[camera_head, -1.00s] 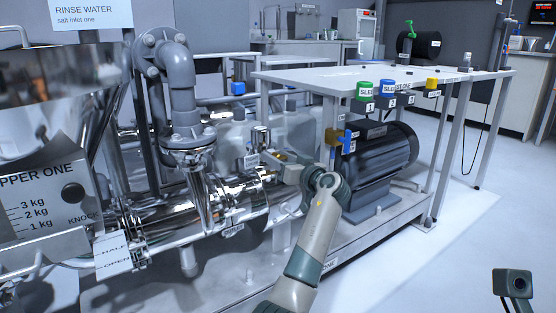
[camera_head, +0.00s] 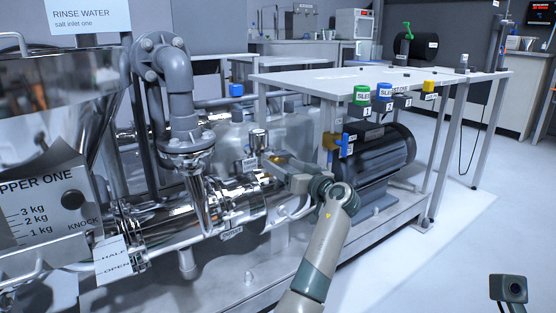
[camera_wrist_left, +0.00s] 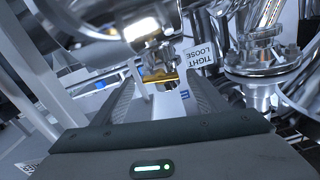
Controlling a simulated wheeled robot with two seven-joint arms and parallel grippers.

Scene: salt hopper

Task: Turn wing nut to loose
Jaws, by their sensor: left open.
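The brass-coloured wing nut (camera_wrist_left: 160,77) shows in the left wrist view, under a shiny metal fitting. It sits between the tips of my left gripper (camera_wrist_left: 160,88), whose two dark fingers are apart on either side. I cannot tell whether either finger touches it. A white label reading TIGHT and LOOSE (camera_wrist_left: 201,58) is just right of the nut. In the head view my left gripper (camera_head: 272,160) reaches in beside the short upright metal cylinder (camera_head: 259,140) at the end of the shiny pipe. There the nut is mostly hidden by the gripper. My right gripper is not in view.
The steel hopper (camera_head: 55,100) and grey elbow pipe (camera_head: 179,75) stand to the left. A pale table (camera_head: 350,82) stands behind. Open floor lies at the right.

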